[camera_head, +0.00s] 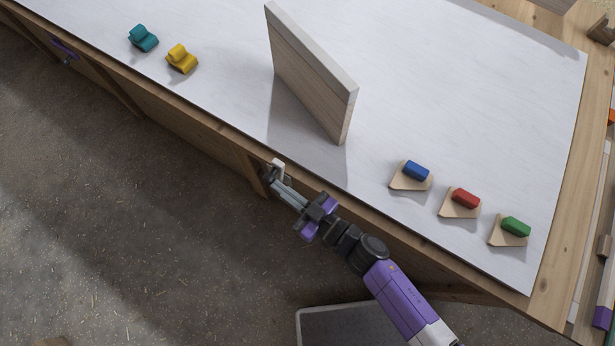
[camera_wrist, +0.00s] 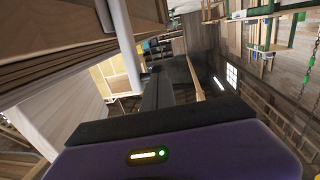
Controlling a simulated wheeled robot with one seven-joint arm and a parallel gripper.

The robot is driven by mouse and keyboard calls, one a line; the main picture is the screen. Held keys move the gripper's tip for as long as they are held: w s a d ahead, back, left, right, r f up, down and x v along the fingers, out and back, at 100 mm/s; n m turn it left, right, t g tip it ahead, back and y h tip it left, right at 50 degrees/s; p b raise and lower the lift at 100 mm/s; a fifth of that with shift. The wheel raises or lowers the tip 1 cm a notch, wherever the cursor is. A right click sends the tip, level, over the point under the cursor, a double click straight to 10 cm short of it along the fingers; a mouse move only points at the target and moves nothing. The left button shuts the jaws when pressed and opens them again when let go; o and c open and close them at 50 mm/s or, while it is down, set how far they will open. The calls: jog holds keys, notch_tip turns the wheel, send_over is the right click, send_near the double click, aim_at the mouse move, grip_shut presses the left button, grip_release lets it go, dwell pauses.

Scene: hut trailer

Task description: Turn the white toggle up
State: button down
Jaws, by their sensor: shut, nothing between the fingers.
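The white toggle (camera_head: 278,166) shows as a short pale lever on the table's front side, just below the top edge. My gripper (camera_head: 272,180) is shut and empty, with its fingertips right at the toggle. In the head view the tips overlap the toggle's base, and I cannot tell whether they touch it. In the wrist view a white bar (camera_wrist: 126,45), which looks like the toggle, stands just left of my shut dark fingers (camera_wrist: 157,88). The toggle's mount is partly hidden by the fingers.
The white tabletop (camera_head: 210,100) carries an upright wooden board (camera_head: 310,85), teal (camera_head: 143,38) and yellow (camera_head: 181,58) pieces, and blue (camera_head: 416,171), red (camera_head: 466,198) and green (camera_head: 515,227) blocks on wooden wedges. A purple handle (camera_head: 64,48) is on the front side.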

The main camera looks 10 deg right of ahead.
jog(key=p, duration=0.1)
jog(key=w+a+r+p, duration=0.1)
jog(key=shift+w+a+p, duration=0.1)
jog(key=shift+a+p, duration=0.15)
jog(key=shift+p, duration=0.05)
jog(key=shift+w+a+r, duration=0.1)
jog(key=shift+w+a, duration=0.05)
jog(key=shift+a, duration=0.1)
dwell(0.4)
